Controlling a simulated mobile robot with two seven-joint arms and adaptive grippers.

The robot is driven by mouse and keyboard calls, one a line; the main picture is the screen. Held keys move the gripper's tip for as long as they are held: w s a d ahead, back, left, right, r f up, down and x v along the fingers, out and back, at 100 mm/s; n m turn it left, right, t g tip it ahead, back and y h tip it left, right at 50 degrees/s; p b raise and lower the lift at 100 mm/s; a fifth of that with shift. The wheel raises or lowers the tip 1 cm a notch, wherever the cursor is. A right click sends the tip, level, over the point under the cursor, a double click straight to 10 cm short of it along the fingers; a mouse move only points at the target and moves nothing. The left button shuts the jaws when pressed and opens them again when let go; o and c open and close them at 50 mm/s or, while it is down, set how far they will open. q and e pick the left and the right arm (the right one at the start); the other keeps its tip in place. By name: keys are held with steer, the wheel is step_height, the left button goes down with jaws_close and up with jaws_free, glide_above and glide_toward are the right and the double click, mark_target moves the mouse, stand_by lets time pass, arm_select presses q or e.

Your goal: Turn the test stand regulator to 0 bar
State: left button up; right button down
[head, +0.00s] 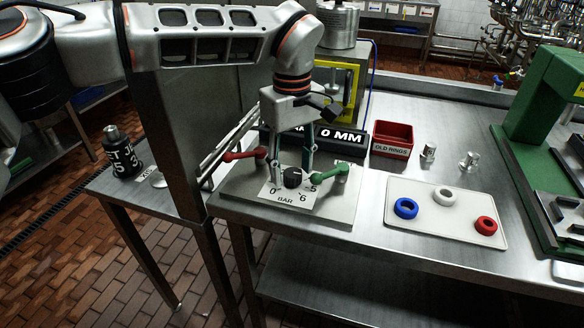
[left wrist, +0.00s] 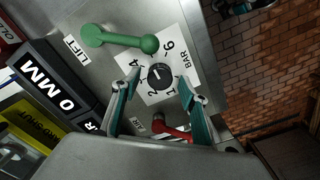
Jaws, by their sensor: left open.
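The regulator knob (head: 292,177) is a round black dial on a white scale plate (head: 290,199) marked BAR, with 0 at its left and 5 and 6 at its right in the head view. In the left wrist view the knob (left wrist: 161,77) carries a small white line; its exact reading is too small to tell. My left gripper (head: 291,168) is open above the plate. In the left wrist view its green-padded fingers (left wrist: 159,84) stand on opposite sides of the knob, with gaps visible. My right gripper is not in view.
A red lever (head: 244,154) and a green lever (head: 339,173) flank the knob closely. A 0 MM display (head: 340,139) stands behind. To the right are a red bin (head: 392,139), a white tray (head: 455,228) with rings, and a green frame (head: 535,120).

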arm_select(q)
steer(key=shift+f, duration=0.3)
steer(key=c, duration=1.1)
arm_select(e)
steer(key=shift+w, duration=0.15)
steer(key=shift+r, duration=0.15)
